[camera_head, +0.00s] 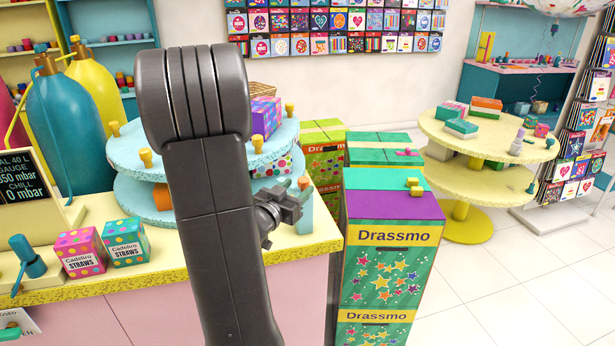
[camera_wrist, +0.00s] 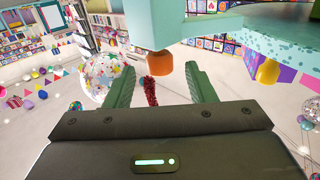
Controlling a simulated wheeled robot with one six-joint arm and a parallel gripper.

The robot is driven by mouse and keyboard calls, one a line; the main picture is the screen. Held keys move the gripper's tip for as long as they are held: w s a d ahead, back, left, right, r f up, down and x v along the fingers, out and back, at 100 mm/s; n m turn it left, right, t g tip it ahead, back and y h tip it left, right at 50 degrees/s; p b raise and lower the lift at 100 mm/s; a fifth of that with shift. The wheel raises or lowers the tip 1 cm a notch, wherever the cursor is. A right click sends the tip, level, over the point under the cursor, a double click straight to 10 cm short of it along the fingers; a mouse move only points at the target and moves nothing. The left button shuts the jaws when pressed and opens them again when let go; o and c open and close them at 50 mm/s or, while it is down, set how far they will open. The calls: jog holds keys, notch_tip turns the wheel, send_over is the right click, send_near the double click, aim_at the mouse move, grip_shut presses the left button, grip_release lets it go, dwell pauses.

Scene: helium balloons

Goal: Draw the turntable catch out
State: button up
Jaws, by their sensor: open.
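The turntable (camera_head: 135,185) is a pale blue tiered stand with a speckled rim on the counter. An orange knob (camera_wrist: 158,75) on a pale blue block (camera_wrist: 160,25), apparently the catch, shows in the wrist view beside the turntable's speckled rim (camera_wrist: 250,45). My gripper (camera_wrist: 158,88) is open, with one green-grey finger on each side of the knob; I cannot tell whether they touch it. In the head view my gripper (camera_head: 296,197) is at the turntable's right side, by the counter's end. My arm hides part of the turntable there.
Tall Drassmo boxes (camera_head: 390,260) stand close to the right of my gripper. A yellow round table (camera_head: 470,140) is farther right. A yellow knob (camera_wrist: 267,72) hangs right of my fingers in the wrist view. Straws boxes (camera_head: 80,252) and gas cylinders (camera_head: 68,115) are at left.

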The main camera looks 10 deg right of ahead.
aim_at(307, 179)
jog(key=x, duration=0.6)
jog(key=shift+p, duration=0.4)
jog(key=shift+c, duration=0.4)
